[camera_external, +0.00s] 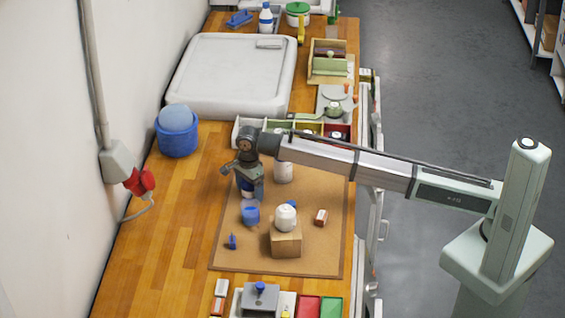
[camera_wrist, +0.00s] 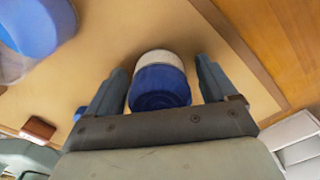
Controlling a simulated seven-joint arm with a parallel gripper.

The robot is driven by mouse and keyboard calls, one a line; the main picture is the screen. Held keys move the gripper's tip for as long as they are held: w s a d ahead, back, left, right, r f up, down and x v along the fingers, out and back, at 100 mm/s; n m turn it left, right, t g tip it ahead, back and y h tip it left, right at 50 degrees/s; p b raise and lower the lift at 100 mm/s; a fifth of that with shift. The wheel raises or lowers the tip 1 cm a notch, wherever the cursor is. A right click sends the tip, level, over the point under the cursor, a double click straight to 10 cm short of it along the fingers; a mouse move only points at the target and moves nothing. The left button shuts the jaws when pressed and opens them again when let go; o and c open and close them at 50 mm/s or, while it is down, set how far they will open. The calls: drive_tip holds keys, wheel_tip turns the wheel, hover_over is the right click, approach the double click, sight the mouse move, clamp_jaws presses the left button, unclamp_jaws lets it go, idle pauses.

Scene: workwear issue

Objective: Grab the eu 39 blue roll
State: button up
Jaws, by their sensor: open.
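My gripper (camera_external: 249,186) is pointing down over the cork mat, with its fingers apart. In the wrist view my gripper (camera_wrist: 162,68) has a blue and white roll (camera_wrist: 161,86) between its open fingers, with a gap visible on each side. In the external view this roll (camera_external: 247,187) is mostly hidden by the fingers. A second blue item with a pale part (camera_external: 250,212) stands just in front of it and shows at the upper left of the wrist view (camera_wrist: 32,25). No size marking is readable on either.
A white roll (camera_external: 286,216) sits on a cardboard block (camera_external: 286,246). Another white roll (camera_external: 283,170) stands behind. A red and white box (camera_external: 320,217) and a small blue item (camera_external: 233,241) lie on the mat (camera_external: 312,258). A blue tub (camera_external: 177,140) stands left.

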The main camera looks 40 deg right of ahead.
drive_tip(key=shift+c, duration=0.2)
drive_tip(key=c, duration=1.1)
